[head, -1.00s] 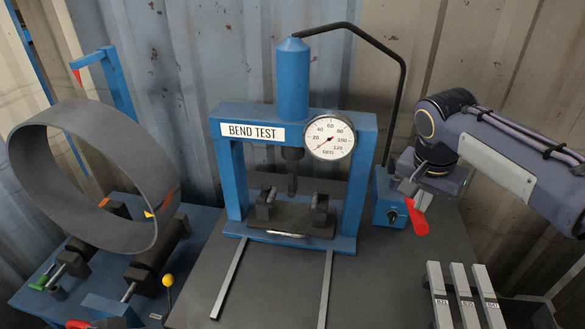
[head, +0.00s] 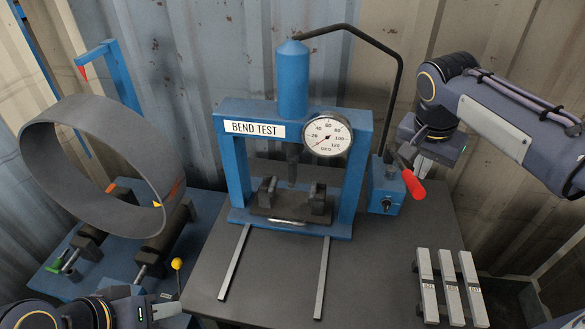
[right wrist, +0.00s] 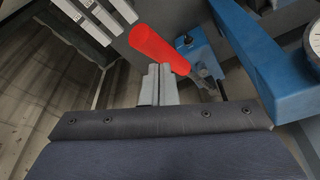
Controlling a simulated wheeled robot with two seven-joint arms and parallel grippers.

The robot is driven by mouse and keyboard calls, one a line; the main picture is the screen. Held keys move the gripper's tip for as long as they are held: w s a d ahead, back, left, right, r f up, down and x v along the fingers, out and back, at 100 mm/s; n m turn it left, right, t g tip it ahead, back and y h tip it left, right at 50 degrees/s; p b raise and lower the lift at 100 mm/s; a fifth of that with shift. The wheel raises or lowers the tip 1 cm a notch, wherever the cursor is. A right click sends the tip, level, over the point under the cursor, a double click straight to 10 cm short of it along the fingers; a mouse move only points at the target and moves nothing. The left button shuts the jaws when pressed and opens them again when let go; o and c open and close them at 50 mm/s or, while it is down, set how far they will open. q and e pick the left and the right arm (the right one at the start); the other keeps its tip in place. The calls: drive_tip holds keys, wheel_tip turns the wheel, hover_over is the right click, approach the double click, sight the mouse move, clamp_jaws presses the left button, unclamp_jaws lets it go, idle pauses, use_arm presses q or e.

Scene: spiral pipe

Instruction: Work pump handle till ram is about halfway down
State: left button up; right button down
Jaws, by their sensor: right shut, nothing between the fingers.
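The blue bend-test press (head: 292,85) stands at the centre, with its dark ram (head: 293,168) above a bed with two dark supports (head: 318,198). The ram tip is above and between the supports. The blue pump box (head: 386,190) is at the press's right foot, with the red handle (head: 413,185) sloping down to the right. My right gripper (head: 418,164) is shut and empty at the handle. In the right wrist view its fingertips (right wrist: 160,70) are right at the red grip (right wrist: 156,48); contact is unclear. My left gripper (head: 152,308) is at bottom left, its fingers unclear.
A big grey pipe ring (head: 45,150) sits on rollers at the left, near a yellow-knobbed lever (head: 177,264). Several pale labelled bars (head: 450,287) lie at the right. Two rails (head: 234,262) run forward from the press. A black hose (head: 399,90) arches to the pump.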

idle(0.3)
drive_tip(key=shift+s+f+b, duration=0.1)
drive_tip(key=shift+f+b, duration=0.95)
drive_tip(key=shift+f, duration=0.2)
wheel_tip(320, 180, down, 7)
drive_tip(key=s+b, duration=0.2)
drive_tip(key=b, duration=0.4)
drive_tip(key=shift+a+f, duration=0.15)
drive_tip(key=shift+a, duration=0.15)
drive_tip(key=shift+s+f+b, duration=0.1)
drive_tip(key=shift+b, duration=0.2)
wheel_tip(320, 180, down, 6)
drive_tip(key=f+b, duration=0.1)
drive_tip(key=b, duration=0.4)
drive_tip(key=r+p, duration=0.5)
drive_tip(key=w+r+p, duration=0.1)
drive_tip(key=r+p, duration=0.4)
drive_tip(key=r, duration=0.1)
drive_tip(key=w+r+p, duration=0.1)
drive_tip(key=r+p, duration=0.4)
drive_tip(key=r, duration=0.1)
drive_tip(key=shift+w+d, duration=0.2)
drive_tip(key=shift+d, duration=0.1)
